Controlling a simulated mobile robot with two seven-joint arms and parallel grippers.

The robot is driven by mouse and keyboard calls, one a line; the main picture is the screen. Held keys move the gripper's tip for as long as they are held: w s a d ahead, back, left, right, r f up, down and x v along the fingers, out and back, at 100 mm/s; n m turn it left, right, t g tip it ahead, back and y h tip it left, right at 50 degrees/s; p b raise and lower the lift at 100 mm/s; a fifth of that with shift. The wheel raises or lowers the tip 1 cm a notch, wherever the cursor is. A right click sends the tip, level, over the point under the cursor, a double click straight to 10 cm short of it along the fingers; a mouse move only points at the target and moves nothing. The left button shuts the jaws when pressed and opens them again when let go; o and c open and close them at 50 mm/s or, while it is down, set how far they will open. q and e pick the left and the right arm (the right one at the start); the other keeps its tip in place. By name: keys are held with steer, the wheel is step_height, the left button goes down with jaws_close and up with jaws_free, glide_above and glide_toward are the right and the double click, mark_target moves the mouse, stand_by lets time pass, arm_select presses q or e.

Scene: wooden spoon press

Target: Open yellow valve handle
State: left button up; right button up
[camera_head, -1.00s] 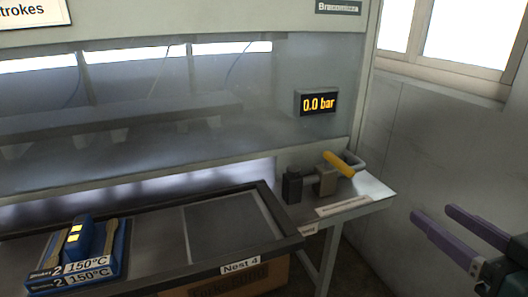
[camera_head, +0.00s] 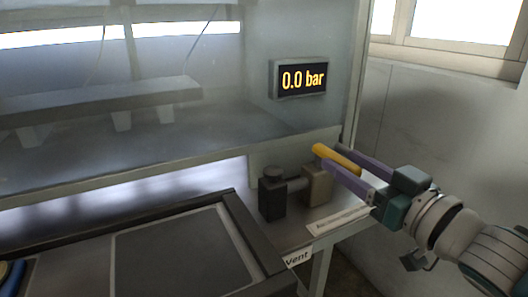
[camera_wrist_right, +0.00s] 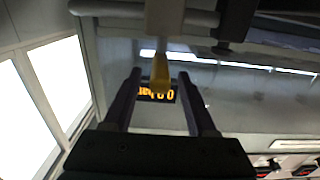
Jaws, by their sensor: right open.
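The yellow valve handle (camera_head: 337,158) sits on a beige valve body (camera_head: 317,186) on the side shelf, slanting down to the right. My right gripper (camera_head: 333,157) has its purple fingers reaching in from the right, one on each side of the handle. In the right wrist view the yellow handle (camera_wrist_right: 159,72) shows between the two spread fingers (camera_wrist_right: 160,76), with visible gaps on both sides. The gripper is open. The handle's far end is partly hidden by the near finger in the head view. My left gripper is not in view.
A dark block fitting (camera_head: 272,195) stands left of the valve. The display (camera_head: 300,78) above reads 0.0 bar. A dark-rimmed tray (camera_head: 245,240) lies at the front left. The press front and the right wall border the shelf.

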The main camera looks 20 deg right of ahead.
steer(key=shift+w, duration=0.65)
jaws_close()
stand_by(1.0)
